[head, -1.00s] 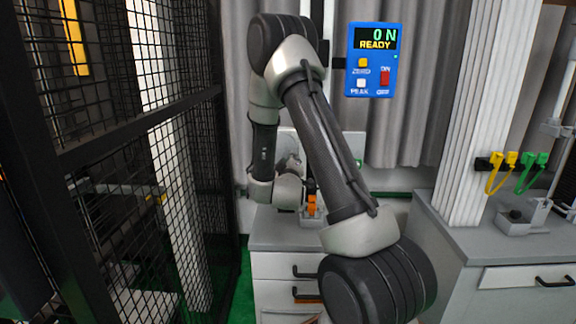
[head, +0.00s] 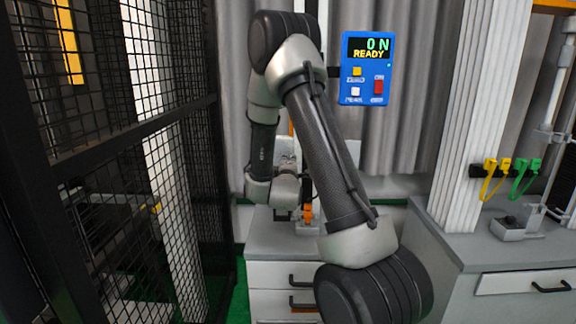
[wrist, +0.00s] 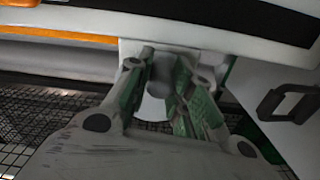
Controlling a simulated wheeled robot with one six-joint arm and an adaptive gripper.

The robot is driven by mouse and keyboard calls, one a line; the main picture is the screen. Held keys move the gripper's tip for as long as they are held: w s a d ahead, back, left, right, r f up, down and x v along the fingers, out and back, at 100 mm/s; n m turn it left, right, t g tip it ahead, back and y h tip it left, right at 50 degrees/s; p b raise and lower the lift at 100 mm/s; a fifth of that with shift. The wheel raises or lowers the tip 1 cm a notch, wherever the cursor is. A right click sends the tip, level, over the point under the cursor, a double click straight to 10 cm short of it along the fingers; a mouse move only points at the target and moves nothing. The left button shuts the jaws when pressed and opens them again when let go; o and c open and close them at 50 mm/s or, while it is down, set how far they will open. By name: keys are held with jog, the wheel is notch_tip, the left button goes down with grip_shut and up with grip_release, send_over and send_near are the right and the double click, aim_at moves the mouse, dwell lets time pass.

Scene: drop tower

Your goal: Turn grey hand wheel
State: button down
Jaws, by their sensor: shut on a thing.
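In the wrist view my gripper (wrist: 163,72) has its two green-padded fingers closed around a light grey round part, the grey hand wheel (wrist: 153,104). Most of the wheel is hidden by the fingers, so its rim and turn angle cannot be made out. In the head view my arm reaches down to the grey cabinet top, and its links largely hide the gripper and the wheel.
A blue display box (head: 366,68) reads 0 N and READY. A black mesh cage (head: 130,190) stands close on the left. A grey cabinet (head: 285,240) with drawers is below the arm. A white ribbed column (head: 458,120) and another counter (head: 500,250) are on the right.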

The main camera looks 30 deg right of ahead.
jog(key=shift+w+a+r, duration=0.1)
jog(key=shift+w+r, duration=0.05)
jog(key=c, duration=1.2)
grip_release()
jog(key=shift+c, duration=0.2)
jog(key=v, duration=0.7)
jog(key=shift+s+a, duration=0.15)
jog(key=shift+s, duration=0.1)
